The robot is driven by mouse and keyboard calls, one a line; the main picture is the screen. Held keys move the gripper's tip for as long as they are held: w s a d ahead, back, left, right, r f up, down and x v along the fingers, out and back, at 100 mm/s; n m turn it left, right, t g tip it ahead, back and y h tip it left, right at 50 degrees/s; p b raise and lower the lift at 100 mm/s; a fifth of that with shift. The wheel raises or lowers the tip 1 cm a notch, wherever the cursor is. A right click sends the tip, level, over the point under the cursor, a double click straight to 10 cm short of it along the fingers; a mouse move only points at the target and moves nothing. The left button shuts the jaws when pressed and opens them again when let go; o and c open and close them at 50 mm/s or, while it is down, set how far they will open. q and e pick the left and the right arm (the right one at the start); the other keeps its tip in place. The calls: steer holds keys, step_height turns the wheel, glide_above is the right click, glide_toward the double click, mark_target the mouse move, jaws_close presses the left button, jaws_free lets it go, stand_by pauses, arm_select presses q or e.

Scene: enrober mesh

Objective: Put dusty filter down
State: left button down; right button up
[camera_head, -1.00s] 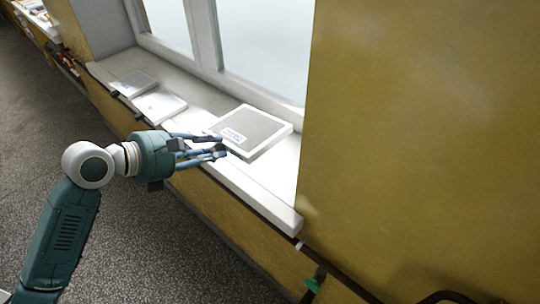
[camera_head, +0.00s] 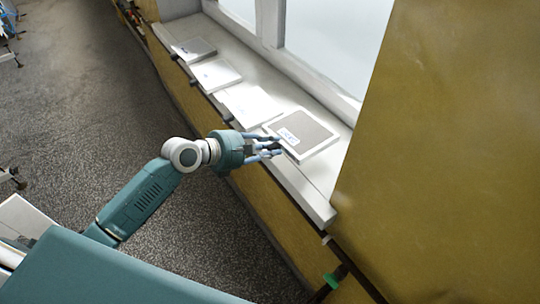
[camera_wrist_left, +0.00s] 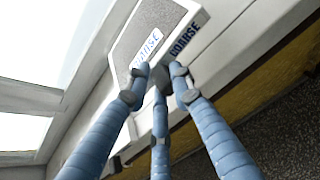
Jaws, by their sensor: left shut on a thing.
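The dusty filter (camera_head: 312,131) is a flat square panel with a grey face, a white frame and a small label with blue lettering. It is at the white windowsill (camera_head: 318,205), close to flat; whether it fully rests there I cannot tell. My left gripper (camera_head: 277,147) reaches in from the left and is shut on the filter's near edge. In the left wrist view the fingertips (camera_wrist_left: 160,78) meet the edge of the filter (camera_wrist_left: 152,30), which carries dark lettering. My right gripper is not in view.
Farther along the sill lie a grey-faced panel (camera_head: 194,50) and white panels (camera_head: 216,74) (camera_head: 249,103). The window (camera_head: 335,40) stands behind the sill and a yellow wall (camera_head: 455,150) to the right. A green-marked pipe fitting (camera_head: 332,280) is below the sill's near end.

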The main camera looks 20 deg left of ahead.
mark_target(270, 159)
arm_select(q)
steer(key=shift+f, duration=2.2)
steer(key=shift+f+b, duration=0.3)
steer(key=shift+f, duration=0.3)
steer(key=c, duration=1.8)
jaws_free()
steer(key=shift+s+f, duration=0.15)
steer(key=shift+o, duration=0.2)
steer(key=shift+f, duration=0.1)
steer(key=shift+r, duration=0.35)
steer(key=v, duration=1.2)
steer(key=shift+r+b, duration=0.35)
steer(key=shift+r, duration=0.15)
